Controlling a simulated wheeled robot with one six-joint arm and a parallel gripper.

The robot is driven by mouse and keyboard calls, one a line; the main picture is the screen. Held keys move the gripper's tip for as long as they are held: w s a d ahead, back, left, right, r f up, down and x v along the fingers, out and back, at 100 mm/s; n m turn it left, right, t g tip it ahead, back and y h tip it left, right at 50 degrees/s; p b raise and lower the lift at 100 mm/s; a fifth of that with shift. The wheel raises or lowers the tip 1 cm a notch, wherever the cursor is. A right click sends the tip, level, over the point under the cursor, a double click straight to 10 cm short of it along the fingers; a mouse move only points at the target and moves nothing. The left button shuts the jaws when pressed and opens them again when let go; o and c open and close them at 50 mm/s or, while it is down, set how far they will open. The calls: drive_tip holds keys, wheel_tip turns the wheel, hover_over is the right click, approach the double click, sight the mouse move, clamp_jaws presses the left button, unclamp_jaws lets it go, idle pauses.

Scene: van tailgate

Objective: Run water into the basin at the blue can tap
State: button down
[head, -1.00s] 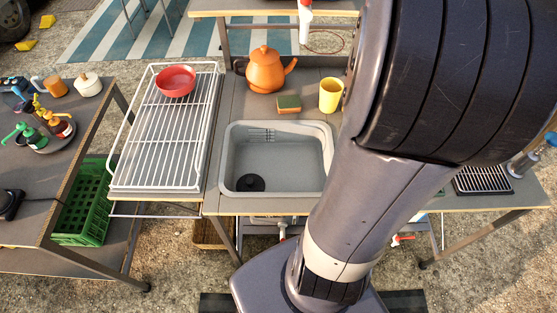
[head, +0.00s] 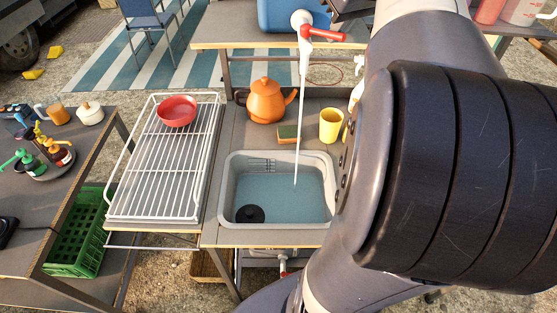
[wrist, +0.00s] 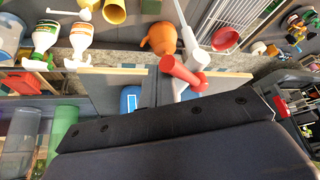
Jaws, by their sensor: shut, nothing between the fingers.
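The blue can (head: 279,14) stands on the raised back shelf, with a white tap at its front. The tap's red handle (head: 325,34) points to the right. A thin white stream of water (head: 302,90) falls from it into the grey basin (head: 228,190). Bluish water (head: 285,207) covers the basin floor, and a black round plug (head: 249,213) shows at the front left. In the wrist view, my gripper (wrist: 163,85) is shut and empty beside the red handle (wrist: 178,72). The can (wrist: 130,98) is mostly hidden there by my wrist.
A white drying rack (head: 160,165) with a red bowl (head: 177,111) stands left of the basin. An orange kettle (head: 265,101), a sponge (head: 288,133) and a yellow cup (head: 331,125) stand behind it. My arm hides the right side.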

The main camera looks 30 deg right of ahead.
drive_tip(key=shift+s+a+b, duration=0.3)
drive_tip(key=shift+s+a, duration=0.45)
drive_tip(key=shift+s, duration=0.35)
drive_tip(key=r+p, duration=0.4)
drive_tip(key=r, duration=0.1)
drive_tip(key=shift+w+d+p, duration=0.1)
drive_tip(key=shift+w+p, duration=0.1)
drive_tip(key=shift+p, duration=0.2)
drive_tip(key=shift+f, duration=0.15)
drive_tip(key=s+a, duration=0.1)
drive_tip(key=a, duration=0.5)
drive_tip(key=shift+s+b, duration=0.2)
drive_tip(key=shift+b, duration=0.25)
drive_tip(key=shift+f+b, duration=1.75)
drive_tip(key=shift+f, duration=0.6)
idle(2.4)
